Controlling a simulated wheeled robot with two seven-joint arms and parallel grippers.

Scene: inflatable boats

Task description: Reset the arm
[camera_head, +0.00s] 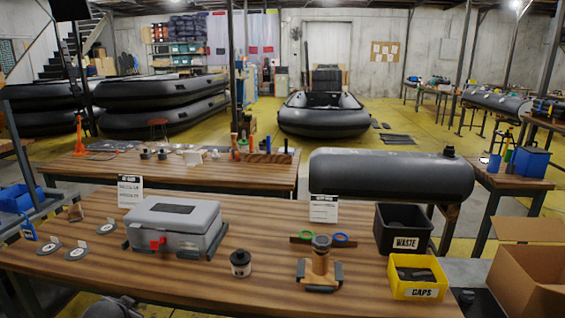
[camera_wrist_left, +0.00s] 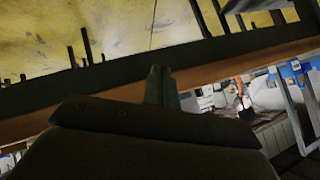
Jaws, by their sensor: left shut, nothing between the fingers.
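My left gripper (camera_wrist_left: 162,86) shows in the left wrist view, its two dark fingers together with nothing between them. It is apart from any object there. Behind it are a dark beam, a wooden edge and the yellow floor. In the head view, a dark shape shows at the bottom edge left of centre; I cannot tell whether it is part of my left arm. My right gripper is in neither view.
The wooden table (camera_head: 270,275) holds a grey case (camera_head: 173,222), a black jar (camera_head: 240,263), a wooden stand (camera_head: 320,265), a black waste bin (camera_head: 403,230) and a yellow caps bin (camera_head: 417,277). A cardboard box (camera_head: 528,278) stands at right. The table's front middle is clear.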

